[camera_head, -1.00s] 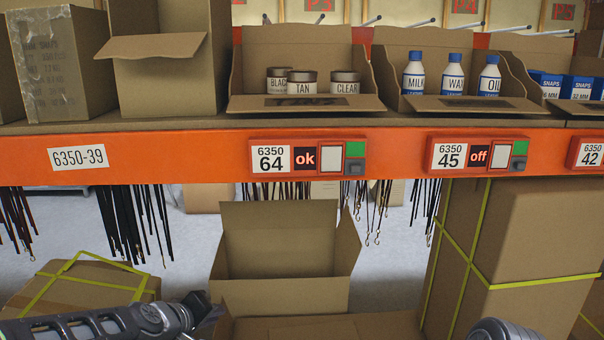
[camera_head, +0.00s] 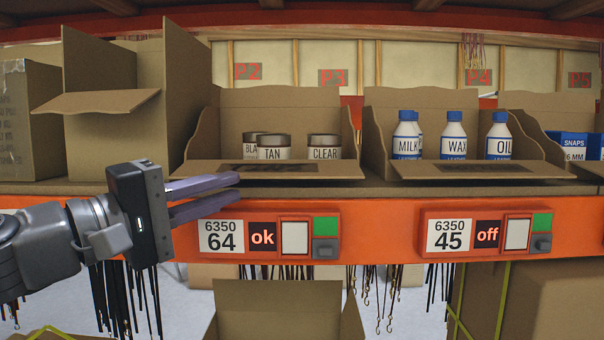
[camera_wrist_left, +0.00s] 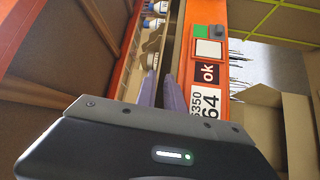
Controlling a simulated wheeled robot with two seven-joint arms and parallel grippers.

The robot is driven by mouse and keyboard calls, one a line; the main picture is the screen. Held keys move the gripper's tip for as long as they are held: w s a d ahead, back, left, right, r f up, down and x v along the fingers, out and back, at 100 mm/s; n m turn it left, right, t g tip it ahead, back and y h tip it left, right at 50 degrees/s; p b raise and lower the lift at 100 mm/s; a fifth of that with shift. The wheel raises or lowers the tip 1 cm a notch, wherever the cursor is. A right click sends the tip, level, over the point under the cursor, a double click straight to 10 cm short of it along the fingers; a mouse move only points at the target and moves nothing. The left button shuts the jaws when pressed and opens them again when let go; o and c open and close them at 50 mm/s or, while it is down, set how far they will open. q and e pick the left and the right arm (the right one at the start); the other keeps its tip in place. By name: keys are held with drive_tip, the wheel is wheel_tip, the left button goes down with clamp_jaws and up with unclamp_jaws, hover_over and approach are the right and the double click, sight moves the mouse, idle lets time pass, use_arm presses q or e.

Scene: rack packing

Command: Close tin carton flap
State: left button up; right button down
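The tin carton (camera_head: 275,103) stands open on the shelf, with tins labelled TAN (camera_head: 272,153) and CLEAR (camera_head: 323,153) and a partly hidden BLACK tin inside. Its front flap (camera_head: 330,170) is folded down, lying outward toward me at the shelf edge. My left gripper (camera_head: 238,187) is at the flap's left part, just above the 64 label. Its two purple fingers are parted, and they also show in the wrist view (camera_wrist_left: 160,90). I cannot tell whether the flap's edge lies between them. My right gripper is not in view.
A bottle carton (camera_head: 435,105) with MILK, WAX and OIL bottles stands to the right, its flap (camera_head: 470,170) also down. A tall open carton (camera_head: 112,150) stands at left. The orange shelf rail (camera_head: 380,235) carries label boxes. An open box (camera_head: 275,310) stands below.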

sight(267, 173)
use_arm(q)
drive_tip(key=shift+w+d+r, duration=0.1)
drive_tip(key=shift+d, duration=0.05)
drive_tip(key=p+x, duration=0.2)
drive_tip(key=x, duration=0.5)
drive_tip(key=shift+w+d, duration=0.1)
drive_tip(key=shift+w, duration=0.1)
drive_tip(key=shift+d, duration=0.1)
drive_tip(key=shift+c, duration=0.4)
clamp_jaws()
idle(1.0)
